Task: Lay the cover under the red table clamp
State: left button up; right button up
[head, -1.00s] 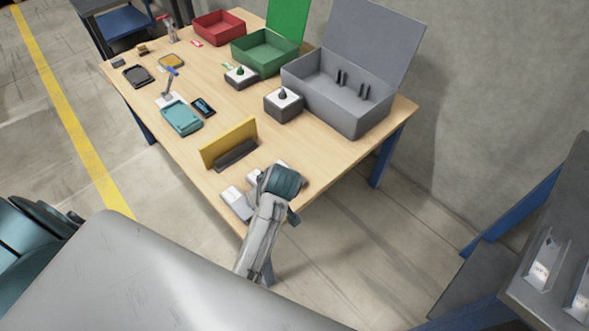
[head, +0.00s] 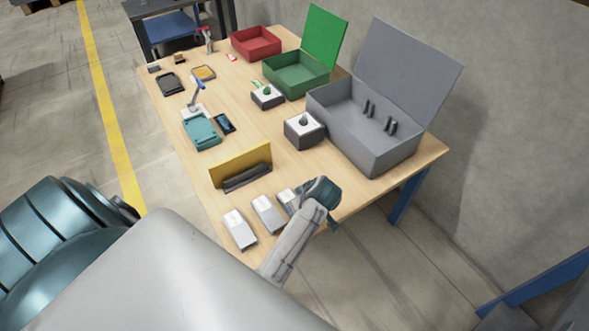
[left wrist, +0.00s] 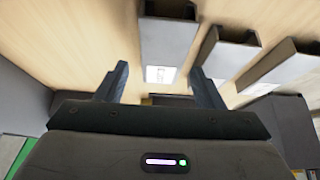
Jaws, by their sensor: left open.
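The red-handled table clamp (head: 209,42) stands at the far end of the wooden table, small in the head view. I cannot tell for sure which piece is the cover. A dark flat tray-like piece (head: 172,83) and a yellow-and-grey piece (head: 203,73) lie near the clamp. A teal piece (head: 202,132) lies by a blue-handled clamp (head: 196,98). My right gripper is not seen.
A large grey open box (head: 375,150), a green box (head: 297,76) and a red box (head: 256,43) stand along the wall side.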

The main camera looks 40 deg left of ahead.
aim_at(286, 195)
pick_arm(q)
jog(key=x, duration=0.4)
jog(key=shift+s+a+f, duration=0.1)
jog(key=shift+a, duration=0.05)
jog(key=c, duration=0.9)
jog(key=shift+c, duration=0.9)
